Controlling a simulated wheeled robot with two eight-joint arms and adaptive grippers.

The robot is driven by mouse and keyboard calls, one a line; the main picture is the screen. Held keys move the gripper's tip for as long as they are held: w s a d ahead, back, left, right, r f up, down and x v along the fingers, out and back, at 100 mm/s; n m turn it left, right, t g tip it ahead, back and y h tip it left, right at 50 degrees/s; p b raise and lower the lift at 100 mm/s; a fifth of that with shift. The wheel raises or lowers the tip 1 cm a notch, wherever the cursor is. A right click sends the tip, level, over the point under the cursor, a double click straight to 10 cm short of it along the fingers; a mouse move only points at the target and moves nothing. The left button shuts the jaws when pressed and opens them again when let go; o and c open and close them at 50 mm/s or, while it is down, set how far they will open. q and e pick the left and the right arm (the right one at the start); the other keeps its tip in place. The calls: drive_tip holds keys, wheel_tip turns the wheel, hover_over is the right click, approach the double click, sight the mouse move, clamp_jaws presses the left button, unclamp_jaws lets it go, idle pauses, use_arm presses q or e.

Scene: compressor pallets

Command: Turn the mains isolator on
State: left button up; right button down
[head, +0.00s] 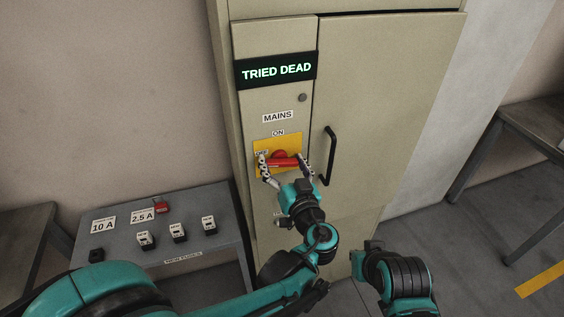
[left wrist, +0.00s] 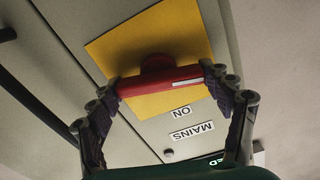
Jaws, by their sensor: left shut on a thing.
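The mains isolator is a red rotary handle (head: 284,162) on a yellow plate (head: 291,144), set in the narrow left panel of a beige cabinet. "ON" is printed above the plate and "OFF" at its upper left. The handle lies roughly level, slightly tilted in the head view. My left gripper (head: 284,165) is shut on the red handle, one finger at each end. The left wrist view also shows the red handle (left wrist: 160,84) between the fingertips, with the yellow plate (left wrist: 190,35) behind. My right gripper is not clearly visible; only part of my right arm shows at the bottom.
A lit display (head: 276,70) above reads "TRIED DEAD". The cabinet door (head: 385,100) is closed, with a black handle (head: 329,156) just right of my left gripper. A grey bench (head: 190,250) with several fuses and labels stands at left. Another table (head: 540,115) stands at right.

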use_arm(q)
drive_tip(key=m, duration=0.7)
drive_tip(key=shift+d, duration=0.1)
drive_tip(key=m, duration=0.4)
drive_tip(key=shift+f+m+b, duration=0.1)
drive_tip(key=shift+m+b, duration=0.2)
drive_tip(key=shift+b, duration=0.1)
drive_tip(key=shift+m, duration=1.8)
drive_tip(key=o, duration=1.2)
drive_tip(key=shift+w+f, duration=0.1)
drive_tip(key=shift+c, duration=0.2)
